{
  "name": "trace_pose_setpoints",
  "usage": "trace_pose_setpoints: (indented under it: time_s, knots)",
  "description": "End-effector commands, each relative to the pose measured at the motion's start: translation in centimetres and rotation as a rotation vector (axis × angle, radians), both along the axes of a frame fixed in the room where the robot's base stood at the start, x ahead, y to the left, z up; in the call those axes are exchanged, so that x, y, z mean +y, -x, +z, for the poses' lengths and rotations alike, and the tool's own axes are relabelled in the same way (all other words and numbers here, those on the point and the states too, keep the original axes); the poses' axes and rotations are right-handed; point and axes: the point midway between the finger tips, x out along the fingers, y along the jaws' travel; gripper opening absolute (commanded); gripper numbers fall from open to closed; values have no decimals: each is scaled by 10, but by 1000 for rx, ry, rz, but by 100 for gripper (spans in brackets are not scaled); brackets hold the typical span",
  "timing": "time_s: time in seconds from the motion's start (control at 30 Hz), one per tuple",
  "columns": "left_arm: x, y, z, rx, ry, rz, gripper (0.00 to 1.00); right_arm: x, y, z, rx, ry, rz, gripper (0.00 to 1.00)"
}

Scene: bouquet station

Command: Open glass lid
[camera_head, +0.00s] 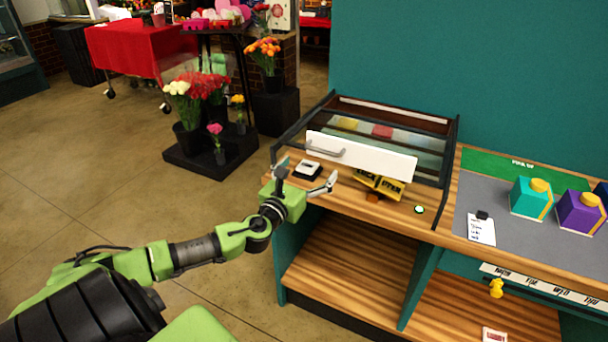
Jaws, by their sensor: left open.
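The glass lid (390,132) has a dark frame and sits over a case on the wooden counter, at the middle of the head view. A white front panel (385,160) with a grey bar handle (325,147) stands along its near side. Colored items show dimly through the glass. My left gripper (308,183) is open and empty, in front of and below the handle, near the counter's front edge. It appears apart from the handle. My right gripper is not in view.
Purple (580,213) and teal (530,198) boxes stand on a grey mat (455,225) at right. Open shelves (350,262) lie below. Flower buckets (188,138) stand at left.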

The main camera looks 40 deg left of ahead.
Motion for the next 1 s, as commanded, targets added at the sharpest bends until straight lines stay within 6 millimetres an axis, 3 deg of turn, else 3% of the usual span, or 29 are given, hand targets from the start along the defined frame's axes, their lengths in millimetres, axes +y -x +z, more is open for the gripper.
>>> trace_pose_setpoints:
  time_s: [0.1, 0.3, 0.9, 1.0]
  knots:
    - [-4, 15, -1, 2, -1, -1, 91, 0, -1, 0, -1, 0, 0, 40]
    - [-7, 27, 0, 0, 0, -1, 91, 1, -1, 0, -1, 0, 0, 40]
    - [-7, 28, 0, -1, 1, 0, 91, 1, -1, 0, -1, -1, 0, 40]
    - [-2, 30, -12, 13, 34, 13, 91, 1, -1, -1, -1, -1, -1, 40]
